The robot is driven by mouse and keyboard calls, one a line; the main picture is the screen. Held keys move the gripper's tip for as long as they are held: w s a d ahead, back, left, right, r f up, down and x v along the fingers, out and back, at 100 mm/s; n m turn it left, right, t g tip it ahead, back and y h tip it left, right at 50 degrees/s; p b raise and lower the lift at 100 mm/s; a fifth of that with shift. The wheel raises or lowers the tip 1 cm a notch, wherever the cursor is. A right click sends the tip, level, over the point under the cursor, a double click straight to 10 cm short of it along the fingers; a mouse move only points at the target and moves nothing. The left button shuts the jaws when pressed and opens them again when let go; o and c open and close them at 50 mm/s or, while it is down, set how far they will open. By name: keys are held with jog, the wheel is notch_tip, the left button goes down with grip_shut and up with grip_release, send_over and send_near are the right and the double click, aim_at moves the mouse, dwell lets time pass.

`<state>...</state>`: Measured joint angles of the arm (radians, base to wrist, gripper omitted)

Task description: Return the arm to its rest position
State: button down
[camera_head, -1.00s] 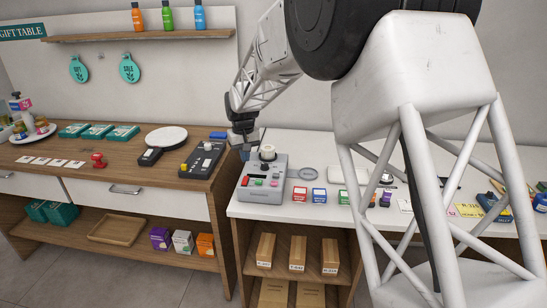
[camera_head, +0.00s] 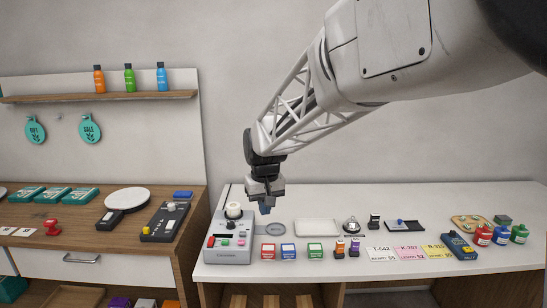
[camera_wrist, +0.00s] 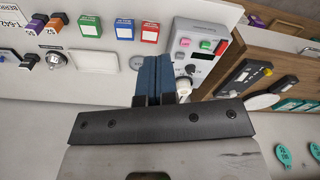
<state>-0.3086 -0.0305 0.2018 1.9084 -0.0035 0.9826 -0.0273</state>
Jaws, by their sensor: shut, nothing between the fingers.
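My gripper (camera_head: 265,207) hangs above the white counter (camera_head: 360,196), just right of the grey machine (camera_head: 231,238) with the white round knob in the head view. Its blue fingers (camera_wrist: 153,75) are together with nothing between them, and they touch no object that I can see. In the wrist view the fingers reach up the middle of the picture, with the grey machine (camera_wrist: 193,45) beside them on the right. My arm stretches from the upper right down to the gripper.
On the white counter are red (camera_head: 268,251), blue (camera_head: 288,251) and green (camera_head: 315,251) boxes, a tray (camera_head: 317,227), a bell (camera_head: 352,224), coloured cards (camera_head: 408,253) and several small bottles (camera_head: 483,235). A wooden counter (camera_head: 85,238) stands left.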

jog(key=s+d+m, duration=0.1)
jog(key=s+d, duration=0.6)
jog(key=s, duration=0.4)
jog(key=s+d+m+t, duration=0.1)
jog(key=s+d, duration=0.6)
jog(key=s, duration=0.5)
jog(key=s+d+m, duration=0.2)
jog(key=s+d, duration=0.5)
jog(key=s, duration=0.5)
jog(key=shift+f+t, duration=0.4)
jog(key=shift+f, duration=0.05)
jog(key=w+a+r+n, duration=0.25)
jog(key=w+a, duration=0.25)
jog(key=w, duration=0.5)
jog(key=w+a+r+n+g, duration=0.15)
jog(key=w+a+n, duration=0.3)
jog(key=w, duration=0.45)
jog(key=w+a+r+n, duration=0.25)
jog(key=w+a, duration=0.35)
jog(key=w, duration=0.4)
jog(key=w+a+f+n, duration=0.4)
jog(key=w+a, duration=0.5)
jog(key=a, duration=0.3)
jog(key=w+a+f+n+g, duration=0.1)
jog(key=w+a+f+n, duration=0.3)
jog(key=w+a, duration=0.6)
jog(key=shift+a+f+n, duration=0.35)
jog(key=shift+a+f, duration=0.3)
jog(key=shift+a, duration=0.55)
